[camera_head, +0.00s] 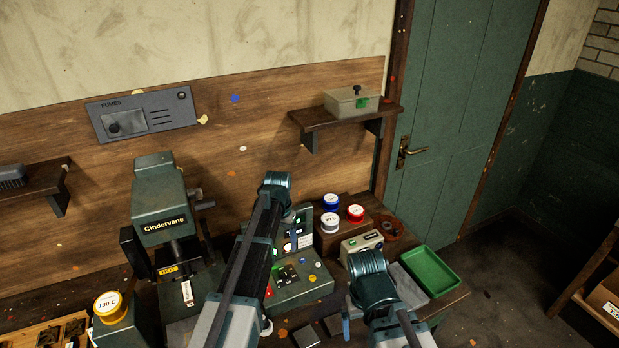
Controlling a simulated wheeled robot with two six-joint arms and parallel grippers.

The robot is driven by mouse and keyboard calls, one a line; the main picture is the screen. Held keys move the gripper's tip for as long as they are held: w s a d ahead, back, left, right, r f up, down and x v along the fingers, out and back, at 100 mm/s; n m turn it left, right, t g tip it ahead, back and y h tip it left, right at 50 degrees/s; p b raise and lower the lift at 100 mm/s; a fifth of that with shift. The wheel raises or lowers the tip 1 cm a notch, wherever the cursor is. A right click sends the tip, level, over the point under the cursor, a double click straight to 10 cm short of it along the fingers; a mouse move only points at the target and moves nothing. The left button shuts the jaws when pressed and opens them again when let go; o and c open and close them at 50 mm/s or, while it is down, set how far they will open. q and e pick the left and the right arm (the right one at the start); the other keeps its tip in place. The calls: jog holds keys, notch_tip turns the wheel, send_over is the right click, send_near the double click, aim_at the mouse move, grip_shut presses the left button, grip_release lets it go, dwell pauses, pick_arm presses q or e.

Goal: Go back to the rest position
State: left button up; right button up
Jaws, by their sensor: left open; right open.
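My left arm rises from the bottom middle, its dark teal joint (276,187) in front of the wooden back panel. What I take for my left gripper (293,240) is open, just right of that arm and in front of the green control box. My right arm is lower and to the right, with its teal joint (371,279) near the grey tray. What I take for my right gripper (346,324) is open, low at that arm's left side. Both are largely hidden by my arm links. I see nothing held in either.
A green press (160,205) labelled Cindervane stands left. The control box (303,287), several spools, a small meter box (361,246) and a green tray (431,271) crowd the bench. A yellow-topped pot (109,306) is front left. A shelf (347,119) juts from the wall.

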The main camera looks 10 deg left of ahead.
aim_at(285, 272)
pick_arm(q)
notch_tip(285, 272, down, 13)
jog(key=b, duration=1.3)
jog(key=shift+f, duration=0.2)
jog(key=shift+r, duration=0.15)
notch_tip(285, 272, up, 14)
jog(key=p, duration=1.4)
notch_tip(285, 272, down, 15)
jog(key=b, duration=1.5)
jog(key=shift+r+n, duration=0.2)
jog(key=shift+n, duration=0.1)
jog(key=shift+n+p, duration=0.3)
jog(key=shift+n, duration=0.2)
jog(key=n, duration=0.6)
